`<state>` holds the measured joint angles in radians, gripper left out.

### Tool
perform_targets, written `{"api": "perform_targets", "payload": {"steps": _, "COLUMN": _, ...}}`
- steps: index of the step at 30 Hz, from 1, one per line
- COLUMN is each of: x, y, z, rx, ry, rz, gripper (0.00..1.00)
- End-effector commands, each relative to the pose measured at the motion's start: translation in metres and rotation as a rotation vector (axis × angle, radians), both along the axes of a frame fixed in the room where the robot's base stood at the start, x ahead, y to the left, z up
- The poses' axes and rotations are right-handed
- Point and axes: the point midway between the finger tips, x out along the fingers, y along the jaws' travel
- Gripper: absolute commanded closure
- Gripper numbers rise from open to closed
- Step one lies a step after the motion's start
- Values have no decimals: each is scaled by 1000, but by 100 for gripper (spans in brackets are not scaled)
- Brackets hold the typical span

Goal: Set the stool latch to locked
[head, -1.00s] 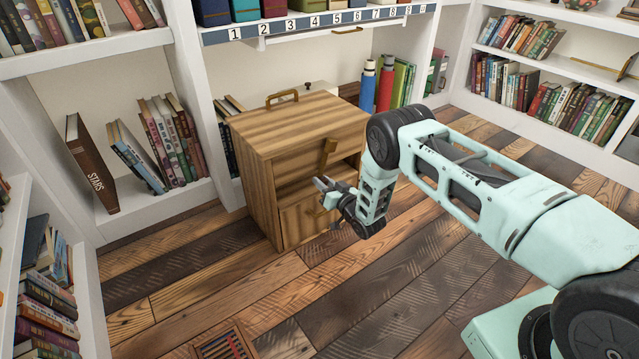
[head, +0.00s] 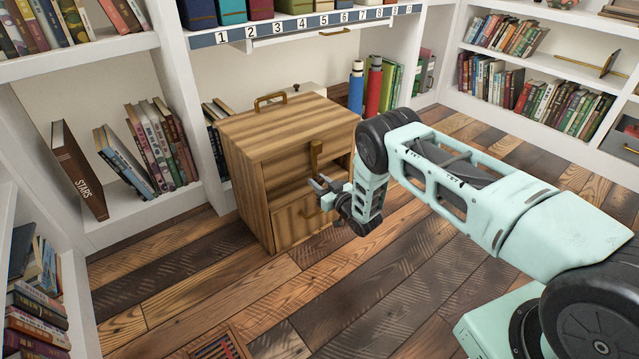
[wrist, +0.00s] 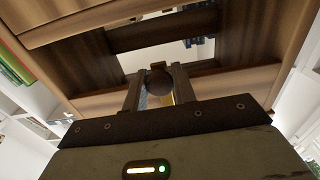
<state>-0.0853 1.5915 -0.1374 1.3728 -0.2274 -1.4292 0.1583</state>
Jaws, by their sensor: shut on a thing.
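The stool (head: 250,180) appears to be the striped wooden box-like piece in the head view, with a brass handle on top. A brass latch lever (head: 316,156) stands nearly upright on its front. My gripper (head: 322,186) is at the stool's front, just below the lever's visible part. In the wrist view, my gripper (wrist: 157,90) has a dark round knob (wrist: 158,81) between its fingers, and it is shut on it. This seems to be the latch's end. My fingers hide the contact in the head view, and no lock marking is readable.
White bookshelves (head: 205,110) stand behind and to the sides. Blue and red rolls (head: 373,88) stand behind the stool. A floor grate (head: 222,346) lies at the front. The plank floor (head: 240,290) before the stool is mostly clear.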

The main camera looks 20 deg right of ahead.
Motion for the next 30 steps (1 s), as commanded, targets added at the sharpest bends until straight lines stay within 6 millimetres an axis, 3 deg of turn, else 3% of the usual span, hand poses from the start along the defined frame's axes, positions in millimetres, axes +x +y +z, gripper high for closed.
{"api": "perform_targets", "payload": {"steps": 2, "x": 0, "y": -2, "z": -1, "rx": -3, "ry": 1, "rz": -3, "gripper": 100}}
{"api": "perform_targets", "payload": {"steps": 3, "x": 0, "y": -2, "z": -1, "rx": -3, "ry": 1, "rz": -3, "gripper": 71}}
{"api": "perform_targets", "payload": {"steps": 5, "x": 0, "y": -2, "z": -1, "rx": -3, "ry": 1, "rz": -3, "gripper": 54}}
{"api": "perform_targets", "payload": {"steps": 17, "x": -6, "y": -3, "z": 1, "rx": -1, "ry": 2, "rz": -2, "gripper": 54}}
{"api": "perform_targets", "payload": {"steps": 23, "x": -39, "y": -15, "z": 3, "rx": -1, "ry": 6, "rz": -4, "gripper": 54}}
{"api": "perform_targets", "payload": {"steps": 30, "x": -94, "y": -32, "z": 3, "rx": -1, "ry": 7, "rz": -4, "gripper": 54}}
